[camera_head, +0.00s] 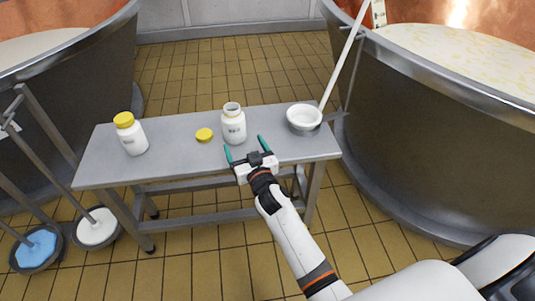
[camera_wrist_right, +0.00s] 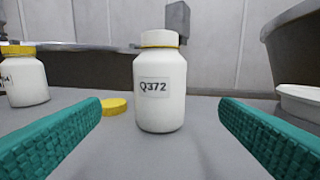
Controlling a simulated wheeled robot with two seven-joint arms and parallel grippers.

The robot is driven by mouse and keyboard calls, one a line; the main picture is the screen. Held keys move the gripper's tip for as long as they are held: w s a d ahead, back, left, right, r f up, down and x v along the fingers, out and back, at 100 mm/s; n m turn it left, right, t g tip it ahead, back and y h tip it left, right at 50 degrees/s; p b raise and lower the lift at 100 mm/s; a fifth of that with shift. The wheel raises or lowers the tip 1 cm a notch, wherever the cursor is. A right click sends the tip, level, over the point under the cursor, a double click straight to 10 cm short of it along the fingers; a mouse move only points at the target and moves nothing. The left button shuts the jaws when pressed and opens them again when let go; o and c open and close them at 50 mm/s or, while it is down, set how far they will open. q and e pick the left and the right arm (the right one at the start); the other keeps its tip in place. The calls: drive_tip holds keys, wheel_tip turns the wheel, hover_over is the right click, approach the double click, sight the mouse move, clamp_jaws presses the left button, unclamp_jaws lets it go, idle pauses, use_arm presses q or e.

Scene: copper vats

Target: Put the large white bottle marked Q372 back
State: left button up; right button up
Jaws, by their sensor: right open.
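The large white bottle marked Q372 (camera_head: 234,127) stands upright on the grey metal bench (camera_head: 177,133). It has no yellow cap in the head view, and its mouth looks open. In the right wrist view the bottle (camera_wrist_right: 160,95) stands centred beyond the fingers, its label facing me. My right gripper (camera_head: 245,146) is open and empty, its teal fingers pointing at the bottle from the near side. In the wrist view the right gripper (camera_wrist_right: 161,112) has a finger on either side, short of the bottle. My left gripper is out of view.
A yellow cap (camera_head: 204,135) lies left of the bottle. Another white bottle with a yellow cap (camera_head: 131,135) stands at the bench's left. A long-handled white scoop or pan (camera_head: 304,118) sits at right. Large copper vats (camera_head: 405,120) flank the bench; round-headed tools (camera_head: 97,228) stand at lower left.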

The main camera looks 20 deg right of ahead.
drive_tip(key=s+f+n+g, duration=0.1)
drive_tip(key=s+g, duration=0.5)
drive_tip(key=s, duration=0.9)
drive_tip(key=s+f+n+g+y, duration=0.1)
drive_tip(key=s+f+g, duration=0.3)
drive_tip(key=s, duration=1.2)
drive_tip(key=shift+n+g, duration=0.3)
drive_tip(key=shift+g, duration=0.6)
drive_tip(key=shift+f, duration=0.1)
